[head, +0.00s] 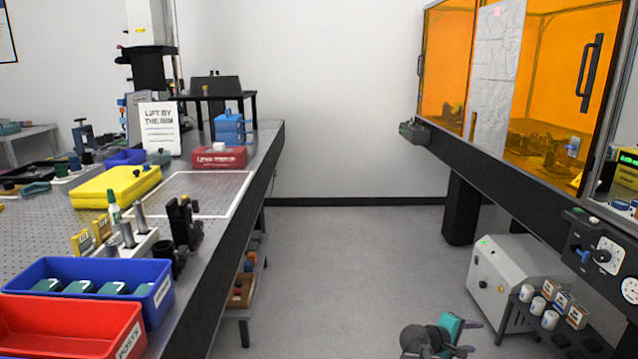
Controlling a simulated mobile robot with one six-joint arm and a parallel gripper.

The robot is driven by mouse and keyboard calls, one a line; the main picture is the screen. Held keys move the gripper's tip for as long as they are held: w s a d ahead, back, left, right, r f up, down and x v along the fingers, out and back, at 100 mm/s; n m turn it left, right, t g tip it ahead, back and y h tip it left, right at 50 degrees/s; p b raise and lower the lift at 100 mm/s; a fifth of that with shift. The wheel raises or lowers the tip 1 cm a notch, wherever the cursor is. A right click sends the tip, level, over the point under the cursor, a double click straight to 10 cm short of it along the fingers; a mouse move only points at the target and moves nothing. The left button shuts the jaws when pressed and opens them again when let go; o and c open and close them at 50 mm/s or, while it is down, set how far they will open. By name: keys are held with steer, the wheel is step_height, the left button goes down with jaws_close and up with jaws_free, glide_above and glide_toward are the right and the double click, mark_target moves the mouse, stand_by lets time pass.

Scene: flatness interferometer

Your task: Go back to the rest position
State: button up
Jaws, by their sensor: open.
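My gripper (468,337) shows at the bottom edge of the head view, right of centre. The lower part of my arm is cut off by the frame. No mark for a rest position shows.
The left bench (232,200) carries a red bin (65,335), a blue bin (158,290) and a yellow case (115,187). The orange-windowed enclosure (445,70), a grey box (500,270) and a low black stand (515,318) with cups are right. The aisle between is clear.

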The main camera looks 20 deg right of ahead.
steer(key=s+a+f+n+g+y+p, duration=0.1)
steer(key=s+a+f+y+p, duration=0.2)
steer(key=a+f, duration=0.7)
steer(key=s+a+f+g+y+p, duration=0.1)
steer(key=s+a+f+y+p, duration=0.2)
steer(key=a+f, duration=0.7)
steer(key=s+a+f+m+g+y+p, duration=0.2)
steer(key=s+a+f+y, duration=0.1)
steer(key=s+a, duration=0.6)
steer(key=s+a+f+m+g+y+p, duration=0.3)
steer(key=s+a, duration=0.6)
steer(key=a, duration=0.6)
steer(key=shift+a+y, duration=0.25)
steer(key=shift+y, duration=0.25)
steer(key=c, duration=0.5)
